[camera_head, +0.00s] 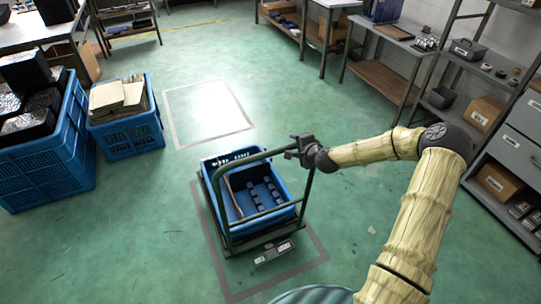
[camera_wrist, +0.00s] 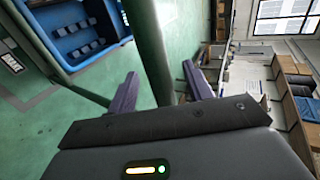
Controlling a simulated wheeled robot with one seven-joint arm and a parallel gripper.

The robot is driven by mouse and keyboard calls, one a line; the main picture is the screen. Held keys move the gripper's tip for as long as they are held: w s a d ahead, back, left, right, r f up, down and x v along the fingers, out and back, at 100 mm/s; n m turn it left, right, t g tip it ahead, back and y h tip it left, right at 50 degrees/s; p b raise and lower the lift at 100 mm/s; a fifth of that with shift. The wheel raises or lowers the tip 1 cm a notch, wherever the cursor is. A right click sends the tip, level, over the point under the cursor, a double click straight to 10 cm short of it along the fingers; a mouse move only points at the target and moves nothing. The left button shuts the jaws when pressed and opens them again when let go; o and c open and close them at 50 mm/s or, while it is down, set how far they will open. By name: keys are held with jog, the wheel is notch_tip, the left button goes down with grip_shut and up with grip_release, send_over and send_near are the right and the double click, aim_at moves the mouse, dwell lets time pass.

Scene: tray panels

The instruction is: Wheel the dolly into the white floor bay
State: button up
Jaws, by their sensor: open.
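The dolly (camera_head: 219,208) has a green tube handle and carries a blue crate (camera_head: 283,222) with several small dark blocks inside. It stands within a grey-outlined floor rectangle in the front middle. The white floor bay (camera_head: 208,112) is a bright patch with a grey border, beyond the dolly and slightly left. My gripper (camera_head: 293,147) is at the right end of the handle's top bar. In the wrist view my gripper (camera_wrist: 160,92) is open, with a green handle tube (camera_wrist: 150,50) showing between its two fingers. I cannot tell whether they touch it.
Blue crates stand left of the floor bay: a large stack (camera_head: 45,165) with dark items and a smaller crate (camera_head: 128,135) with cardboard. Workbenches (camera_head: 378,75) and shelving (camera_head: 505,155) line the right side. The green floor between dolly and bay looks clear.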

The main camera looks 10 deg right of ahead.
jog(key=shift+c, duration=0.4)
grip_shut()
